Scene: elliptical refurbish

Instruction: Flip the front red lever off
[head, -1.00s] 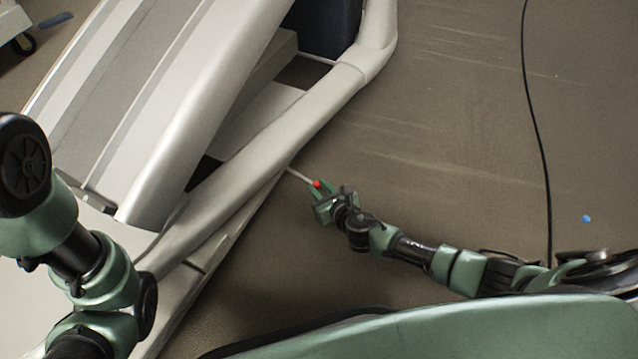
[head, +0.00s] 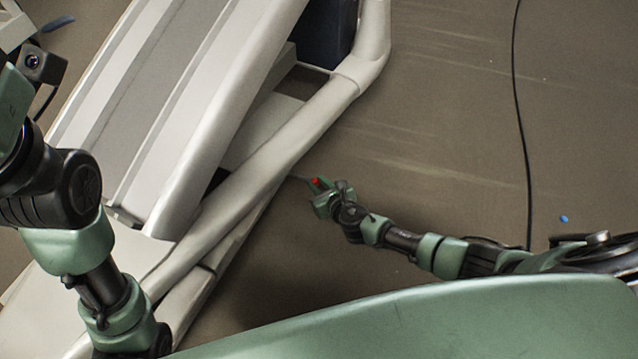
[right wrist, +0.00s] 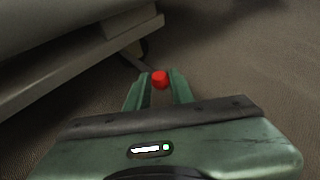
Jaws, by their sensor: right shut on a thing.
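The red lever tip (head: 316,182) is at the end of a thin grey rod that comes out from under the pale elliptical machine (head: 290,130). My right gripper (head: 318,188) is shut on the red lever tip, at the right side of the machine. In the right wrist view the red tip (right wrist: 160,79) sits between the two green fingertips of my right gripper (right wrist: 159,82), with the rod running up and left behind it. My left arm comes in at the left of the head view; its fingers do not show.
The machine's thick pale tube runs diagonally just left of my right gripper. A black cable (head: 522,110) lies on the brown floor at the right, near a small blue bit (head: 564,218). The floor between cable and machine is clear.

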